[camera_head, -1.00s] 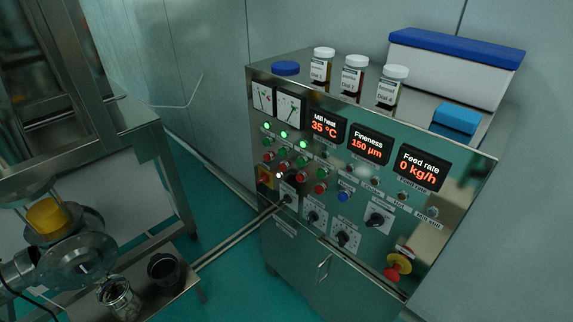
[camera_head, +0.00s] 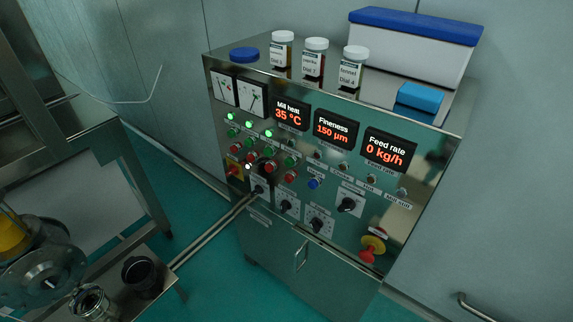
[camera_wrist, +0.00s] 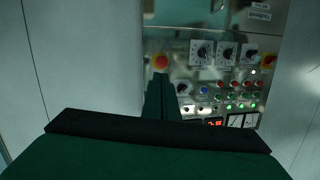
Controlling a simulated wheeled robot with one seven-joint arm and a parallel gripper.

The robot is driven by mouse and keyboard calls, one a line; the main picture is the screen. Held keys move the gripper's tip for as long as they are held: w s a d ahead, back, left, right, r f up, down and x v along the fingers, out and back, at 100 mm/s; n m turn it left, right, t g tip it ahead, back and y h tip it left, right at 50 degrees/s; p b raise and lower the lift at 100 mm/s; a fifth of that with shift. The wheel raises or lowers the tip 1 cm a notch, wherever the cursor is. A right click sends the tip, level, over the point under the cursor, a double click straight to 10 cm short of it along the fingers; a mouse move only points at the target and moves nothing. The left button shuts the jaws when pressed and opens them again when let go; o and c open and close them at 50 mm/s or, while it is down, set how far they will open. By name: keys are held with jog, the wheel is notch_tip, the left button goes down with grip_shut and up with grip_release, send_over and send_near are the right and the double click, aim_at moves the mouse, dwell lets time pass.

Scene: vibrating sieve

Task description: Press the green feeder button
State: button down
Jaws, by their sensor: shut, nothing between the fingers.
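The control panel (camera_head: 335,215) is a steel cabinet front, seen in the head view. Green push buttons (camera_head: 270,152) sit in a row below three lit green lamps (camera_head: 249,125), with red buttons (camera_head: 270,167) beneath. The labels are too small to tell which green button is the feeder's. The feed rate display (camera_head: 385,151) reads 0 kg/h. In the wrist view the panel appears upside down, with its buttons (camera_wrist: 238,96) right of my gripper (camera_wrist: 161,78). My gripper is shut and empty, pointing toward the panel, with no visible contact. It is out of the head view.
A red emergency stop (camera_head: 369,250) sits low on the panel's right, with black knobs (camera_head: 316,224) left of it. Jars (camera_head: 315,60) and a blue-lidded box (camera_head: 415,45) stand on top. A steel frame (camera_head: 95,130) stands left. Green floor lies between.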

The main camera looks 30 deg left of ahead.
aim_at(289, 163)
jog(key=w+a+r+m+t+y, duration=0.1)
jog(key=w+a+r+y, duration=0.15)
jog(key=w+a, duration=0.55)
jog(key=w+a+r+m+y, duration=0.1)
jog(key=w+a+y, duration=0.2)
jog(key=w+a, duration=0.5)
jog(key=w+a+r+y, duration=0.3)
jog(key=w+a+r, duration=0.2)
jog(key=a, duration=0.4)
jog(key=w+a+r+m+g+y, duration=0.1)
jog(key=w+a+r+y, duration=0.2)
jog(key=w+a+r, duration=0.3)
jog(key=a+r, duration=0.2)
jog(key=a, duration=0.1)
jog(key=shift+a+r, duration=0.15)
jog(key=shift+a, duration=0.15)
jog(key=shift+y, duration=0.25)
jog(key=w, duration=0.8)
jog(key=shift+w+d, duration=0.35)
jog(key=shift+d, duration=0.05)
jog(key=shift+w, duration=0.15)
jog(key=shift+w, duration=0.25)
